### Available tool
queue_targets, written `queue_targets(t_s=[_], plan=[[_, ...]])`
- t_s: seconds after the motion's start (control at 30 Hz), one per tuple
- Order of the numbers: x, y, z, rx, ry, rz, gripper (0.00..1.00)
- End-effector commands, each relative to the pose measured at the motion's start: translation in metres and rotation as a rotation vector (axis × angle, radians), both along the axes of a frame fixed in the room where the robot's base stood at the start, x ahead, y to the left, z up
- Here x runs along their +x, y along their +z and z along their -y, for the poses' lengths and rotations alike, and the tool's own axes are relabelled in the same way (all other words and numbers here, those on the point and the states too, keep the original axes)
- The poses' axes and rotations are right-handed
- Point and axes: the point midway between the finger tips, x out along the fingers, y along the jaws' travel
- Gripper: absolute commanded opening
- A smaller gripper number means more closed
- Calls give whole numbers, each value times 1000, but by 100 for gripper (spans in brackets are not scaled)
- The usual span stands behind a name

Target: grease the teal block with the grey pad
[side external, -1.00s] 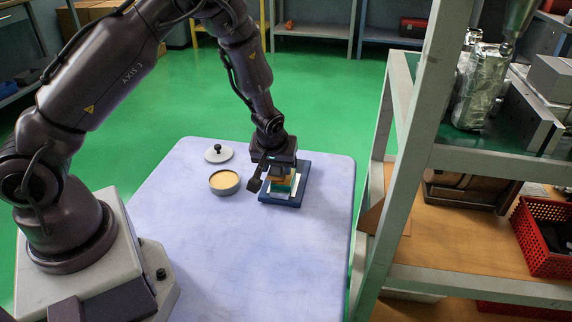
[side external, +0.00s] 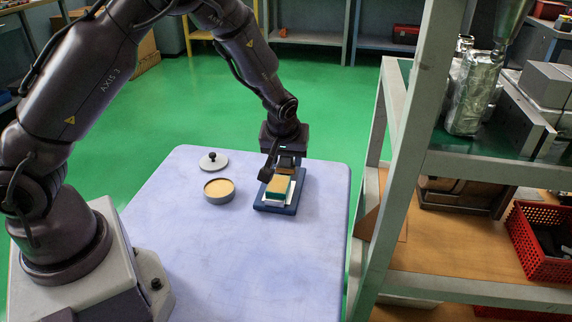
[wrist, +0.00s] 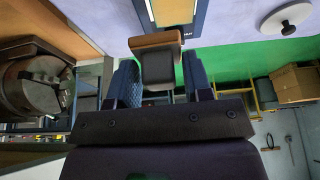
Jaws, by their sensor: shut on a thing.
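The teal block (side external: 277,197) lies on a white sheet in a dark blue tray (side external: 262,207) on the table. Its top is tan; its side is teal. My gripper (side external: 287,160) is over the far end of the block, shut on the grey pad. In the wrist view, the dark grey pad (wrist: 158,70) with a brown lower edge sits between the two blue fingers of my gripper (wrist: 160,80). The tan top of the block (wrist: 173,12) shows just beyond it. I cannot tell whether the pad touches the block.
An open round tin of tan grease (side external: 219,191) stands left of the tray, with its lid (side external: 213,161) lying behind it. A metal shelf (side external: 400,150) rises along the table's right edge. The front of the table is clear.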

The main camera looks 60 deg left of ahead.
Motion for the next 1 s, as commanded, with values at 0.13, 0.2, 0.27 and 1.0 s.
queue_targets(t_s=[0.13, 0.2, 0.27, 1.0], plan=[[0, 14, 0, -1, -1, 3, 24], [0, 20, 0, -1, -1, 2, 24], [0, 25, 0, 0, -1, 3, 24], [-2, 35, -9, -2, 23, 11, 24]])
